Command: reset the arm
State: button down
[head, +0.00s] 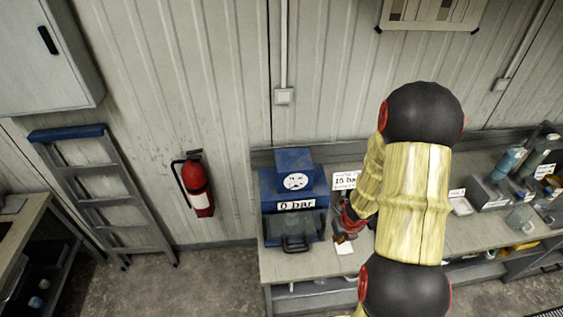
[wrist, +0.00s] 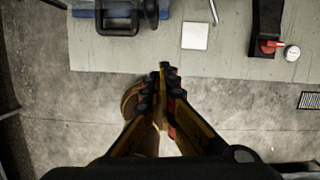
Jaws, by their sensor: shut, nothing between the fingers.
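My gripper (wrist: 165,72) is in the middle of the wrist view, its yellow and black fingers together and nothing between them. Below its tips in that view are the bench's front edge and the concrete floor. In the head view my yellow arm with black joints bends over the bench (head: 283,268) and hides part of it. The wrist end of my arm shows by the blue machine, but the fingertips are hard to make out there.
A blue machine (head: 296,190) reading "0 bar" stands left of my arm. A white square (wrist: 195,36) lies near the bench edge. A fire extinguisher (head: 197,187) and ladder (head: 100,190) are at the left wall.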

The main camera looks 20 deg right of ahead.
jog(key=s+d+r+m+g+h+b, duration=0.2)
jog(key=s+r+m+b, duration=0.15)
jog(key=m, duration=0.85)
jog(key=s+d+r+m+g+h+b, duration=0.25)
jog(key=s+m, duration=0.25)
jog(key=m, duration=0.7)
jog(key=s+a+m+t+y+b, duration=0.1)
jog(key=a+m+t+y+b, duration=0.1)
jog(key=a+b, duration=1.2)
jog(key=s+a+f+m+t+y+b, duration=0.1)
jog(key=a+m+t+y+b, duration=0.2)
jog(key=a+b, duration=1)
jog(key=a+m+t, duration=0.1)
jog(key=m+t, duration=0.1)
jog(key=m, duration=0.2)
jog(key=shift+s+a+f+b, duration=0.3)
jog(key=shift+s+b, duration=0.05)
jog(key=shift+s, duration=0.05)
